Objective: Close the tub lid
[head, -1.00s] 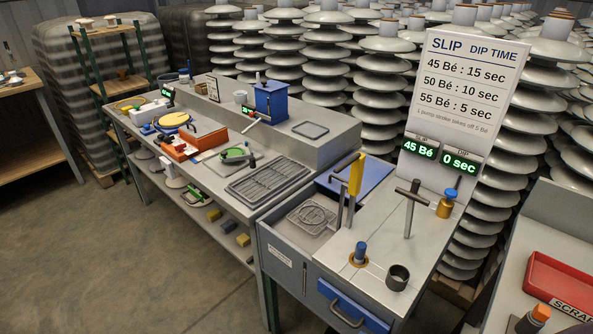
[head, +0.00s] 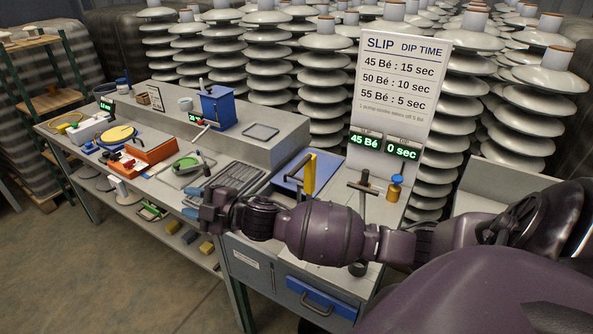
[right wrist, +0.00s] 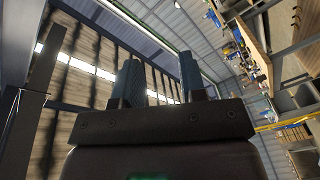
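The tub lid looks like the blue panel (head: 325,167) at the back of the grey tub unit, with a yellow upright handle (head: 309,175) in front of it. The tub's opening is mostly hidden behind my right arm. My right gripper (head: 196,203) reaches left across the front of the bench, left of the handle and apart from it. Its two blue-tipped fingers are spread and empty. My left gripper is not in view.
A T-handled rod (head: 364,190) and a blue-topped brass piece (head: 395,187) stand right of the lid. A wire rack (head: 238,180) and an orange tray (head: 150,157) lie left on the bench. A sign (head: 405,95) and insulator stacks stand behind.

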